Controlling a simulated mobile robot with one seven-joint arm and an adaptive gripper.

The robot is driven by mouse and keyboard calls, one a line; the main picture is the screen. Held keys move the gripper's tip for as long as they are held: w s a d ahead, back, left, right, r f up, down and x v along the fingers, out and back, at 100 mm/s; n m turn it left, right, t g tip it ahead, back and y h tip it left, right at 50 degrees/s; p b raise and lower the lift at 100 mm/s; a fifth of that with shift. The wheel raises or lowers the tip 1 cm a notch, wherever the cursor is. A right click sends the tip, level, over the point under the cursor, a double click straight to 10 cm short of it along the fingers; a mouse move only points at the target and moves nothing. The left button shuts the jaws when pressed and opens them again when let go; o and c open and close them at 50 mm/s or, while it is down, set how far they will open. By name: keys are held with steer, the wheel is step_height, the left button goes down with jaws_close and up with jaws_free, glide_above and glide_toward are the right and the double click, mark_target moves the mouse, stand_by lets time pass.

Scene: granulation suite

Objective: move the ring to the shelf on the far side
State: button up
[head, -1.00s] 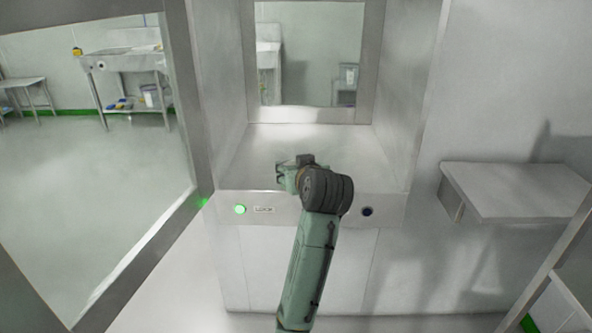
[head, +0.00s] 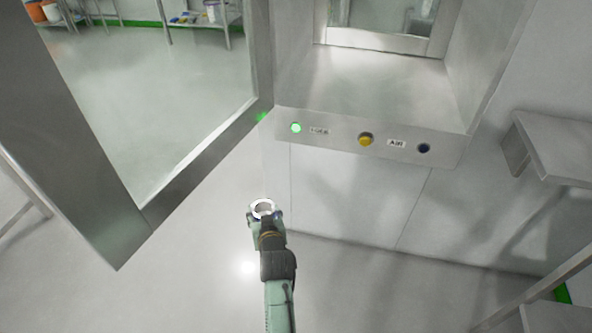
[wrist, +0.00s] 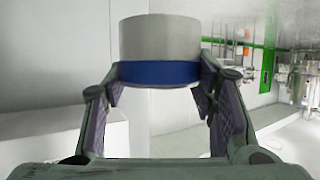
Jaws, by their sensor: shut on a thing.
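The ring (head: 262,206) is a short grey metal band, held up at the end of my gripper (head: 265,218). In the wrist view the ring (wrist: 160,38) shows as a light grey cylinder with a blue stripe along its lower edge. The two fingers of my gripper (wrist: 160,90) close on its sides. In the head view the ring is over open floor, in front of and below the steel hatch chamber (head: 375,85). I cannot tell which surface is the far-side shelf; a low shelf (head: 205,27) shows through the glass at upper left.
A steel-framed glass panel (head: 190,165) stands at left, like an open door. The chamber's front strip has a lit green lamp (head: 296,128), a yellow button (head: 365,139) and a dark button (head: 424,148). A wall shelf (head: 565,145) juts out at right. The chamber floor looks empty.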

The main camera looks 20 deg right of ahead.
steer(key=a+f+y, duration=0.1)
steer(key=a+f, duration=0.7)
steer(key=f, duration=0.4)
steer(key=shift+a+n, duration=0.25)
steer(key=shift+n, duration=0.15)
steer(key=shift+r, duration=0.1)
